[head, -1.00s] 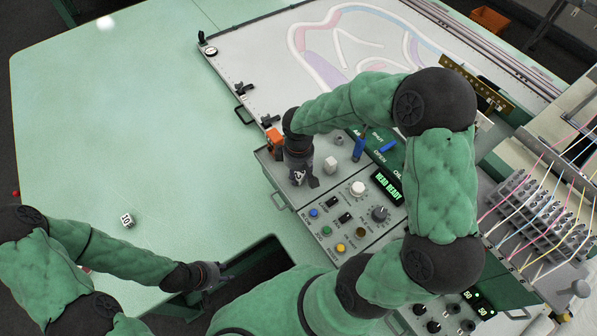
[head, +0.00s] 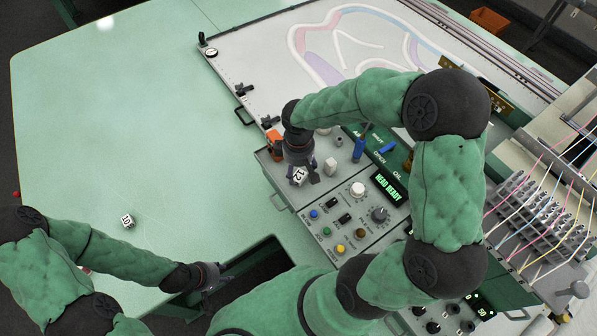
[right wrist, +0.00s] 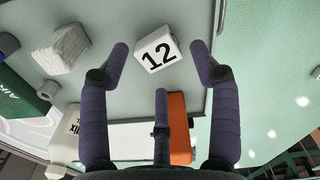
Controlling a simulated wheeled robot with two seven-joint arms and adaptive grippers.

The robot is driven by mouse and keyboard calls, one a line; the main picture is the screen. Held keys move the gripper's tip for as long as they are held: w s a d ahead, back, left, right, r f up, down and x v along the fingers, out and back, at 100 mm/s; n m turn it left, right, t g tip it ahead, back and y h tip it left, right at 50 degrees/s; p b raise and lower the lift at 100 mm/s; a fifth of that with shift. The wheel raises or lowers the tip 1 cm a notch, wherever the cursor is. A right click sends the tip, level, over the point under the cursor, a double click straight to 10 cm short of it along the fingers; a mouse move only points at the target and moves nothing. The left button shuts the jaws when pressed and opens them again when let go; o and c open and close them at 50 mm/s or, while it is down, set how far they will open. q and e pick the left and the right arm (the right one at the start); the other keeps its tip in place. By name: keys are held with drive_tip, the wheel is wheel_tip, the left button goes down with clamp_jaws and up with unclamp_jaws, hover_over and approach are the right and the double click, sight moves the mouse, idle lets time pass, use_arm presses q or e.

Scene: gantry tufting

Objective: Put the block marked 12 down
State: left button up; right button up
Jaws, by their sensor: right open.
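The block marked 12 (head: 299,176) is a small white cube at the left part of the grey control panel, beside my right gripper's fingers. In the right wrist view the block (right wrist: 156,53) shows its black 12 between the spread fingertips, with a visible gap on both sides. My right gripper (head: 304,179) is open over the panel; it also shows in the right wrist view (right wrist: 160,60). The block appears to rest on the grey surface. My left gripper (head: 210,276) is at the lower left by a dark open bin; its fingers are too small to read.
A plain whitish block (head: 330,166) stands just right of the gripper, and an orange block (right wrist: 180,128) lies close by. Knobs and buttons (head: 345,215) fill the panel nearer me. A block marked 10 (head: 127,221) lies on the wide, mostly clear green table (head: 110,120).

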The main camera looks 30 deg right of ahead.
sight(299, 176)
wheel_tip(299, 176, up, 9)
drive_tip(key=shift+r+p, duration=0.15)
drive_tip(key=shift+p, duration=0.15)
